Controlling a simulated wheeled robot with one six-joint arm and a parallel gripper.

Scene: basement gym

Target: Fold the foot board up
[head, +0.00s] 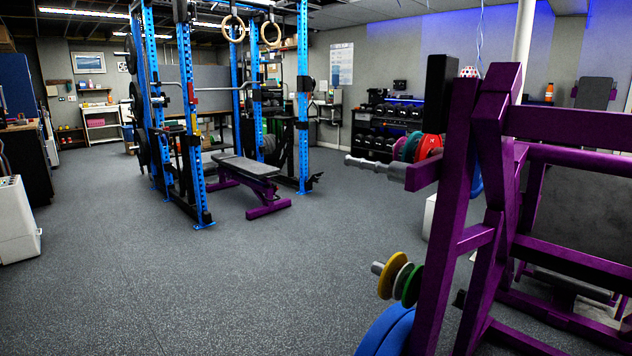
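I cannot pick out the foot board for certain. A purple machine frame (480,210) stands close at the right. A large dark grey panel (582,212) shows behind its bars, partly hidden by them and cut by the right edge; I cannot tell whether it is the foot board. A smaller grey upright panel (594,93) stands farther back at the right; I cannot tell what it belongs to. My gripper is not in view.
Weight plates (392,276) on pegs stick out left from the purple frame near me. A blue rack (190,120) with a bench (247,168) stands mid-left. A white box (17,222) is at the left edge. The grey floor (210,285) between is clear.

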